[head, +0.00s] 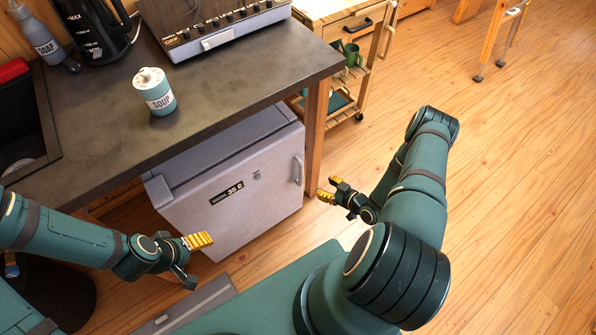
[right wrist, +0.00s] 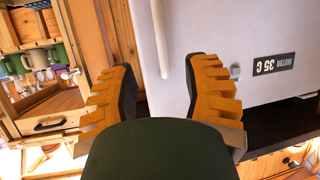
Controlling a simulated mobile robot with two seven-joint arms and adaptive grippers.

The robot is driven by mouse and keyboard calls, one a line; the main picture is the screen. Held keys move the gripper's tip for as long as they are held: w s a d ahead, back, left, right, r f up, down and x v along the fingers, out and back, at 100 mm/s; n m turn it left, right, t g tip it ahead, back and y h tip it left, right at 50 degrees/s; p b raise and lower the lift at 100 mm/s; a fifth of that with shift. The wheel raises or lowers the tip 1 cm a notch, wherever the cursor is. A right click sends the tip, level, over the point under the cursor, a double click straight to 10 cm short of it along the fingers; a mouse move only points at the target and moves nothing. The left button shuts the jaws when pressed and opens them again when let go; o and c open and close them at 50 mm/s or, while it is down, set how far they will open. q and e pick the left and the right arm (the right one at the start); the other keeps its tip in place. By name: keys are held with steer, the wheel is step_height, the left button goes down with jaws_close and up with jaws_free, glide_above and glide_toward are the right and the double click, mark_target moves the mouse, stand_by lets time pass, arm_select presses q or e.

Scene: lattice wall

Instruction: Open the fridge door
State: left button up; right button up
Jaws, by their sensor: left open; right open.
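The small grey fridge (head: 228,150) stands under the dark counter, and its door (head: 240,195) looks shut. The door's upright handle (head: 298,170) is near its right edge. My right gripper (head: 329,190) is open and empty, just right of the handle. In the right wrist view, the handle (right wrist: 160,38) shows beyond and between the open fingers (right wrist: 161,75), apart from them. The door (right wrist: 225,30) with its dark label fills the upper right there. My left gripper (head: 196,258) is open and empty, in front of the door's lower left.
A wooden counter leg (head: 316,125) stands right beside the fridge. A wheeled wooden cart (head: 350,80) with mugs is behind it. A soup can (head: 154,91) sits on the counter (head: 110,130). The wooden floor (head: 510,180) at right is clear.

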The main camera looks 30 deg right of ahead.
mark_target(301, 173)
steer(key=b+x, duration=0.3)
steer(key=x, duration=1)
steer(key=shift+w, duration=0.3)
jaws_close()
